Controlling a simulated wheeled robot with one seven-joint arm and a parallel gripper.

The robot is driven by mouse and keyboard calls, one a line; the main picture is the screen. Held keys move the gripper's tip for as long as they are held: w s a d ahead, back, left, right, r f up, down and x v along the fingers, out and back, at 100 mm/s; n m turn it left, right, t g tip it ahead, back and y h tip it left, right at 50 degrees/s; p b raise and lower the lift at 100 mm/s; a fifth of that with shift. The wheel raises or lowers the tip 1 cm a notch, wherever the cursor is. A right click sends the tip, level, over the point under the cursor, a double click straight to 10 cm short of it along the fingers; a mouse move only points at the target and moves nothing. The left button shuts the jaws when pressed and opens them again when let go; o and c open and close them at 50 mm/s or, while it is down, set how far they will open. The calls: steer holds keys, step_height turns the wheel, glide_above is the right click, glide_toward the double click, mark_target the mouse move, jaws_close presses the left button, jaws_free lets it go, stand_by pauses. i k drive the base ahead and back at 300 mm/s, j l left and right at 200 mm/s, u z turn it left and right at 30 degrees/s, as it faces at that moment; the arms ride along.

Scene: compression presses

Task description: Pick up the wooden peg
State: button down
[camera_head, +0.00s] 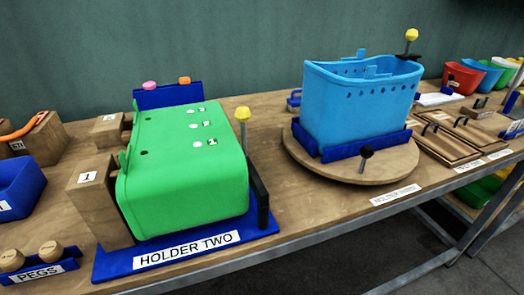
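Two round wooden pegs, the left peg (11,260) and the right peg (50,251), sit side by side at the lower left of the head view. They are in a blue holder labelled PEGS (66,266). Only their rounded ends show clearly; how far they reach into the holder is hidden. The frame's left edge is close to the left peg. My gripper is not in this view, so its place relative to the pegs and its state cannot be seen.
A green box (185,180) on a blue base labelled HOLDER TWO (215,252) stands right of the pegs, with a wooden block marked 1 (100,205) between. A blue bin (18,188) is behind the pegs. A blue boat-like tub (358,105) stands on a round wooden board (385,168).

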mark_target(52, 251)
steer(key=u, duration=1.25)
